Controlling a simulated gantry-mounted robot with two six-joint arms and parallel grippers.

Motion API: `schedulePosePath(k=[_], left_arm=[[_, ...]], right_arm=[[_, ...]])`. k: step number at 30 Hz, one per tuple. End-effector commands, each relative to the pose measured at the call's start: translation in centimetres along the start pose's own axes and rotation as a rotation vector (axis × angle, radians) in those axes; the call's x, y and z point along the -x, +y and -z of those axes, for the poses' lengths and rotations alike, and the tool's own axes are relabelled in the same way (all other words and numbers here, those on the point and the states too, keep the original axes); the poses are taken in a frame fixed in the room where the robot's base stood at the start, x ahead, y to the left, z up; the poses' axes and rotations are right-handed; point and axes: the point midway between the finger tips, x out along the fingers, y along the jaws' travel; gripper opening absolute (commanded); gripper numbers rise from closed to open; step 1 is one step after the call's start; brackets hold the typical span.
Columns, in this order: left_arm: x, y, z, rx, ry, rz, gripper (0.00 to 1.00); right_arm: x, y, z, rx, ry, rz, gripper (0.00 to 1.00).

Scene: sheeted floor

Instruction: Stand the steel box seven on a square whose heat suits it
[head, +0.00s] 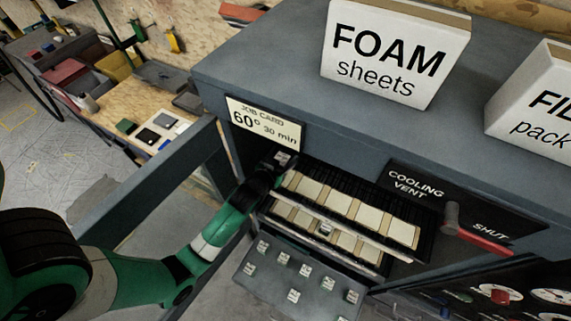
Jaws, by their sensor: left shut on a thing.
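My left gripper (274,167) reaches in from the left to the shelves and is shut on a small grey steel box (284,157). Its number is too small to read. The box is at the upper left, close to the end of the upper shelf of cream squares (340,206). A lower shelf of cream squares (345,243) sits beneath it, with a small grey box (325,229) at its edge. Several more small labelled boxes stand on a grey tray (318,283) below. My right gripper is not in view.
A job card (264,123) reads 60°, 30 min. A cooling vent panel (415,186) has a red-handled lever (482,240) near the word SHUT. Foam sheets (392,55) and another carton (535,105) stand on top. A grey door frame (140,187) is at left; dials (499,295) are at lower right.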

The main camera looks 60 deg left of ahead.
Motion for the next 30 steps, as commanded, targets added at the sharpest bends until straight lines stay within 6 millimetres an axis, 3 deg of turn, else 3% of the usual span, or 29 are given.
schedulePosePath(k=[5, 12, 23, 24, 28, 30], left_arm=[[-0.6, -0.2, -0.2, 0.000, 0.003, 0.000, 0.00], [-2.0, -0.3, -3.3, 0.000, 0.001, -0.001, 0.00], [-2.2, -0.3, -3.7, 0.000, 0.003, -0.001, 0.00], [-2.1, -0.3, -3.6, 0.000, 0.000, 0.000, 0.65], [-2.1, -0.3, -3.6, 0.000, 0.000, 0.000, 0.87], [-2.1, -0.3, -3.6, 0.000, 0.000, 0.000, 0.87]], right_arm=[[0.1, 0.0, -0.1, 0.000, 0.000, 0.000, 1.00], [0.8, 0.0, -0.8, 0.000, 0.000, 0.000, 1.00], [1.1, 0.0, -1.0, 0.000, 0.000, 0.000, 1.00], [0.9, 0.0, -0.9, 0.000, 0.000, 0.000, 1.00], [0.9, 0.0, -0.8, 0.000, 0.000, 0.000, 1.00], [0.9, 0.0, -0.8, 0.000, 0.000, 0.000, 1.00]])
